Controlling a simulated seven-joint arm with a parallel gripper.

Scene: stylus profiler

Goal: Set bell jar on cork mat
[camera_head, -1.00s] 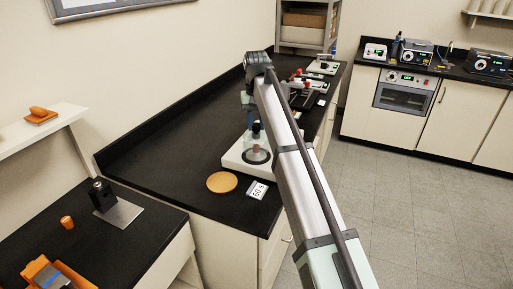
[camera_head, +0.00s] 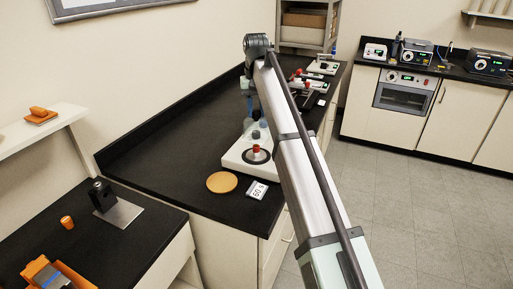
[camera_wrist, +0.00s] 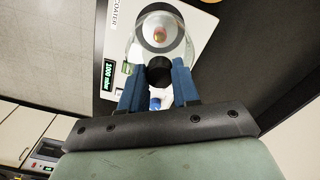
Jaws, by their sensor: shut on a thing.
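The bell jar (camera_wrist: 139,42) is a clear glass dome with a black knob. In the wrist view, my gripper (camera_wrist: 158,76) is shut on the knob with its blue fingers, and the jar hangs beyond them. Behind the glass shows the white coater base with a red-topped piece on its round plate. In the head view, my gripper is above the coater (camera_head: 235,158), partly hidden by my arm, and the glass is hard to make out. The cork mat (camera_head: 221,182) is a bare, round tan disc on the black bench, in front and left of the coater.
More instruments (camera_head: 300,82) stand farther back along the bench. The bench left of the coater is clear. A lower table (camera_head: 120,213) with a black-and-metal stand is at front left.

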